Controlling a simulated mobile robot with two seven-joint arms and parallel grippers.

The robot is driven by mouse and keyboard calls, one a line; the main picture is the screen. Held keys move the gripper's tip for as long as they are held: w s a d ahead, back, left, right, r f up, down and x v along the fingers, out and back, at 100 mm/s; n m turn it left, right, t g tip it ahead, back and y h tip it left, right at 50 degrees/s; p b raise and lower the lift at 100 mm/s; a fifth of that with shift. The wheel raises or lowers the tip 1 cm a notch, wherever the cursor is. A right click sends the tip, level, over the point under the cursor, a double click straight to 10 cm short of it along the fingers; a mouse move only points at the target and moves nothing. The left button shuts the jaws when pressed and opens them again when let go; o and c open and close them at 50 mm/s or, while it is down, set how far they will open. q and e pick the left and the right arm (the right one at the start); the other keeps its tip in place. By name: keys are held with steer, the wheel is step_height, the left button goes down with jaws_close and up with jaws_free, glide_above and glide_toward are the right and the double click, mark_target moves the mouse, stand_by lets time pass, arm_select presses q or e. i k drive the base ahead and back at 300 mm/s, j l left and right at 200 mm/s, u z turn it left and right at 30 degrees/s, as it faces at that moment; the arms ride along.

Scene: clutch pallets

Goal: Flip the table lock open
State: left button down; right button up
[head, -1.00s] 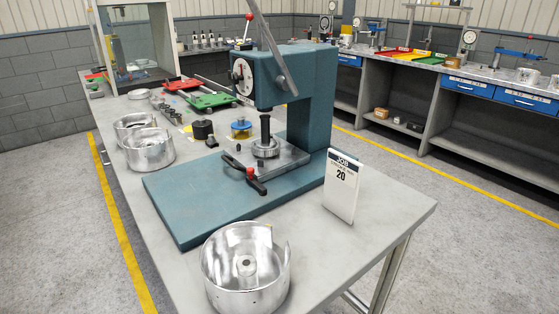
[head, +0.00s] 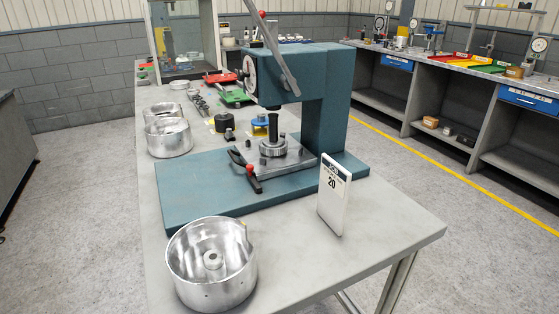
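The table lock (head: 250,176) is a small dark lever with a red knob and a black grip. It sits at the front left corner of the press's grey square table plate (head: 285,163). The plate rests on the teal base of the press (head: 195,190) and carries a round metal fixture (head: 273,145) with a black post standing in it. The lever lies low, angled toward the front; I cannot tell its latch state. Neither of my grippers shows in the head view.
A silver housing (head: 212,262) stands at the bench's front left, and a white job card (head: 333,195) stands at the right. More silver housings (head: 168,137) and a green-handled tool (head: 233,96) lie behind. The press's long lever (head: 278,52) slants overhead. Floor is free around the bench.

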mark_target(250, 168)
steer(key=l, duration=1.65)
